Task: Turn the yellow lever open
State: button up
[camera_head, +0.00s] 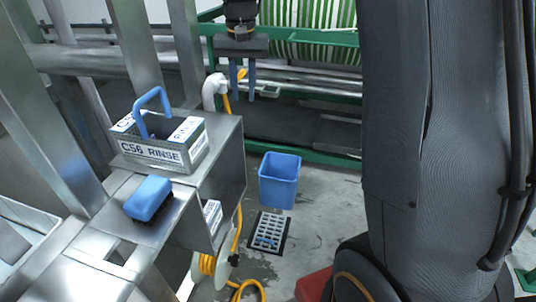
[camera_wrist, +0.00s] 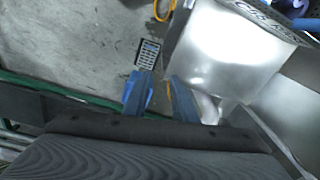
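A small yellow lever (camera_head: 242,74) shows in the head view beside a white pipe elbow (camera_head: 214,90) at the back corner of the metal bench. My gripper (camera_head: 238,94) hangs from above with its two blue fingers apart. The lever appears between the fingers in the picture; I cannot tell whether either finger touches it. In the wrist view my gripper (camera_wrist: 155,92) is also open, with a gap between the fingers. The white pipe (camera_wrist: 209,108) is just right of the right finger. The lever is not clear there.
A metal bench (camera_head: 222,150) holds a "CS6 RINSE" box (camera_head: 160,155) with a blue handle and a blue brush (camera_head: 148,198). A blue bin (camera_head: 279,180) stands near a floor grate (camera_head: 269,233). A yellow hose (camera_head: 238,228) hangs beside the bench. A green-framed machine (camera_head: 310,155) is behind.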

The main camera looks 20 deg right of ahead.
jog(key=s+f+n, duration=0.2)
jog(key=s+f, duration=0.2)
jog(key=s, duration=0.4)
jog(key=s+f+n, duration=0.1)
jog(key=s+f, duration=0.4)
jog(key=s, duration=0.4)
jog(key=shift+s+f+n, duration=0.2)
jog(key=shift+s+n, duration=0.1)
jog(key=shift+n, duration=0.1)
jog(key=shift+n+t, duration=0.3)
jog(key=shift+n, duration=0.2)
jog(key=s, duration=0.1)
jog(key=s+f, duration=0.1)
jog(key=s, duration=0.1)
jog(key=s+f, duration=0.1)
jog(key=s, duration=0.1)
jog(key=shift+d, duration=0.15)
